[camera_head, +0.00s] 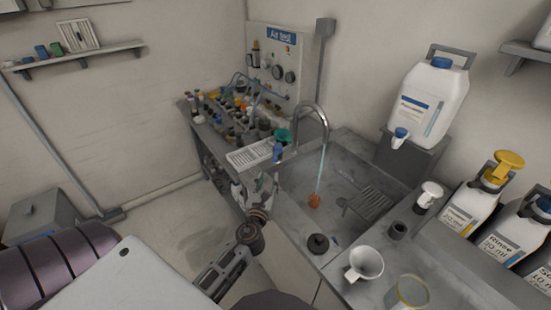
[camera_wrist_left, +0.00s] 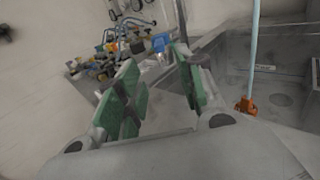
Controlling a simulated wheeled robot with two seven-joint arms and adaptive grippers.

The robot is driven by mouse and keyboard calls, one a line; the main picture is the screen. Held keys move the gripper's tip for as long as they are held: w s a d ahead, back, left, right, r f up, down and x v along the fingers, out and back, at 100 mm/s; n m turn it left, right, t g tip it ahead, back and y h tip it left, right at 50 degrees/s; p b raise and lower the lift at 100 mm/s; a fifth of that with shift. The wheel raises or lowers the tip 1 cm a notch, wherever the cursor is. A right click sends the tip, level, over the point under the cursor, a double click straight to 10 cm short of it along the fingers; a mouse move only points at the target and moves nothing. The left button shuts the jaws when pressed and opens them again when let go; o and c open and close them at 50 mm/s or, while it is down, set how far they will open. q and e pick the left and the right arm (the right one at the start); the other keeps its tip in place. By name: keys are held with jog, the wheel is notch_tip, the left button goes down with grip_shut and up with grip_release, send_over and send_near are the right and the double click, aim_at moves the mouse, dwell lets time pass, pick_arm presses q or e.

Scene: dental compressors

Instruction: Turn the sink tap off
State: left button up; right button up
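The sink tap (camera_head: 312,108) is a curved grey metal spout at the back left of the steel sink. A thin pale blue stream runs from it onto an orange object (camera_head: 314,200) in the basin. The stream (camera_wrist_left: 255,50) and orange object (camera_wrist_left: 246,106) also show in the left wrist view. A small blue part (camera_head: 278,152), perhaps the tap's handle, is left of the spout; a blue piece (camera_wrist_left: 160,42) shows beyond my fingers. My left gripper (camera_head: 264,184) is by the sink's left edge. Its green-padded fingers (camera_wrist_left: 160,92) are apart, with nothing visibly held. My right gripper is out of view.
A grey sink basin (camera_head: 345,165) has a drain rack (camera_head: 370,203) in it. A white funnel (camera_head: 364,264), dark stopper (camera_head: 318,243) and cup (camera_head: 409,291) stand on the front counter. A white water container (camera_head: 428,100) and pump bottles (camera_head: 478,200) are at right.

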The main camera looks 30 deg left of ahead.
aim_at(275, 157)
pick_arm(q)
jog(key=shift+w, duration=0.2)
jog(key=shift+x, duration=0.95)
jog(key=shift+p+x, duration=0.35)
jog(key=shift+x, duration=1.65)
jog(key=shift+p+x, duration=0.35)
jog(key=shift+x, duration=3)
jog(key=shift+w+a, duration=0.25)
jog(key=shift+w, duration=0.15)
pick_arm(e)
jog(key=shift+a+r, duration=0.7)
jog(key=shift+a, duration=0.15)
pick_arm(q)
jog(key=shift+c, duration=0.3)
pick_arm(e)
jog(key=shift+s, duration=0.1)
